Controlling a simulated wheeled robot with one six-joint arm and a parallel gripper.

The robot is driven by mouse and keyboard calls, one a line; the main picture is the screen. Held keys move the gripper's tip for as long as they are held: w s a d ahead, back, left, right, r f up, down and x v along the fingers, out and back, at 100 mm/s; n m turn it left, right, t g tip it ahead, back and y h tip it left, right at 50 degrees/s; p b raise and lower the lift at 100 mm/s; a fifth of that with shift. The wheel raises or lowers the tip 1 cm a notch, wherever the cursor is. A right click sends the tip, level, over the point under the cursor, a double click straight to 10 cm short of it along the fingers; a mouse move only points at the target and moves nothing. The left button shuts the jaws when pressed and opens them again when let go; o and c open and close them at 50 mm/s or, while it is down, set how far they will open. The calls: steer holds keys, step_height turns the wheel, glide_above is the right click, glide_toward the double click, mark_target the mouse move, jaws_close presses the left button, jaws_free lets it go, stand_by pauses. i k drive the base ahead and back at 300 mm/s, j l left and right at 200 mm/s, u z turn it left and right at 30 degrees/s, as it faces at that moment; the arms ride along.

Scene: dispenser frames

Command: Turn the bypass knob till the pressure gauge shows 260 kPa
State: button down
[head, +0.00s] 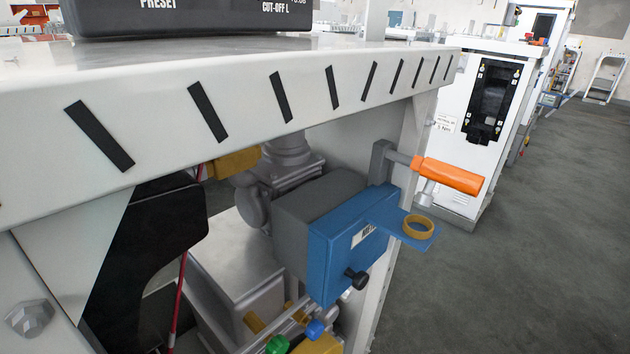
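No pressure gauge dial or kPa reading shows in the head view, and I see no knob labelled bypass. A small black knob (357,280) sticks out of the lower front of a blue meter box (335,255). At the bottom edge are a blue cap or knob (316,329) and a green one (277,345), partly cut off, near brass-coloured fittings (256,323). I cannot tell which of these, if any, is the bypass knob. My gripper is not in view.
A white beam with black stripes (235,105) crosses above the machinery. An orange-handled crank (447,175) and a blue tab with a brass ring (418,228) jut out right. Pump castings (285,165) sit behind. Grey floor (530,240) is open at right.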

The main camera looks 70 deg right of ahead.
mark_target(348, 297)
steer(key=k+j+z, duration=0.15)
steer(key=z, duration=0.2)
steer(key=k+j+z, duration=0.1)
steer(key=k+z, duration=0.45)
steer(key=z, duration=0.2)
steer(key=k, duration=0.2)
